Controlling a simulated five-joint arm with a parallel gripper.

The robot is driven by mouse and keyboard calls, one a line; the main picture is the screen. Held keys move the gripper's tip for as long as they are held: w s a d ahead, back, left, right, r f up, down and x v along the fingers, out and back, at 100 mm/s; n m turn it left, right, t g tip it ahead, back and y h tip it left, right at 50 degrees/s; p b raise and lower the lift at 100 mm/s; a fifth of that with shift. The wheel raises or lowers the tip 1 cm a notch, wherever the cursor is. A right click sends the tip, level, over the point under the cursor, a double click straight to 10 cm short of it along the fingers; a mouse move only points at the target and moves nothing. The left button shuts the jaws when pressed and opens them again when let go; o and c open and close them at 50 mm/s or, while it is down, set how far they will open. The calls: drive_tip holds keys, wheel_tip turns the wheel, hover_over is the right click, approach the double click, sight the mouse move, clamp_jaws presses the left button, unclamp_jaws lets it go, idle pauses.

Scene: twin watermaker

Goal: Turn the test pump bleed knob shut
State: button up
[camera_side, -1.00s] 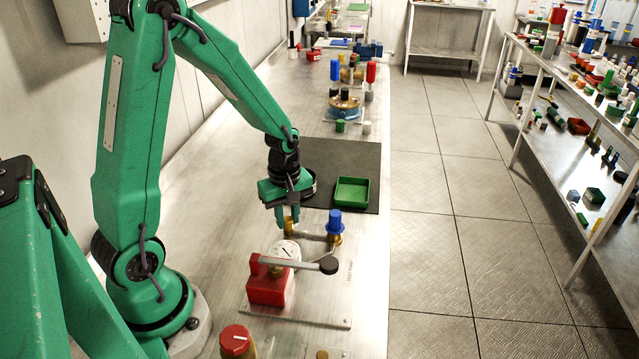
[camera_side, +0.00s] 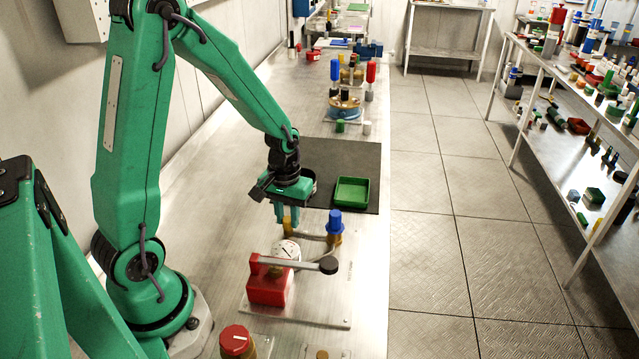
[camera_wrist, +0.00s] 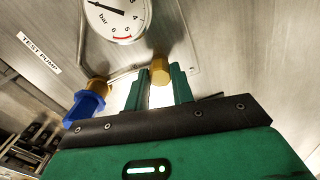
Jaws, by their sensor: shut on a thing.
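The test pump is a red block (camera_side: 266,288) with a grey lever and a white dial gauge (camera_side: 285,251) on a metal base plate. The gauge also shows in the wrist view (camera_wrist: 118,14). My gripper (camera_side: 286,222) points down behind the gauge. In the wrist view its green fingers (camera_wrist: 160,84) are shut on a small brass knob (camera_wrist: 160,68), one on each side. The brass knob also shows in the side view (camera_side: 288,227), partly hidden by the fingers. A blue-capped brass fitting (camera_side: 335,222) stands to its right, apart from the fingers.
A green tray (camera_side: 351,192) sits on a dark mat (camera_side: 362,158) behind the pump. A red-topped knob (camera_side: 235,341) stands at the front of the bench. More fittings stand farther back. The bench left of the pump is clear.

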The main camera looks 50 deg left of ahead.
sight(288, 219)
drive_tip(key=m, duration=0.6)
drive_tip(key=shift+m, duration=0.4)
drive_tip(key=o, duration=1)
drive_tip(key=shift+r, duration=0.15)
drive_tip(key=shift+r, duration=3.8)
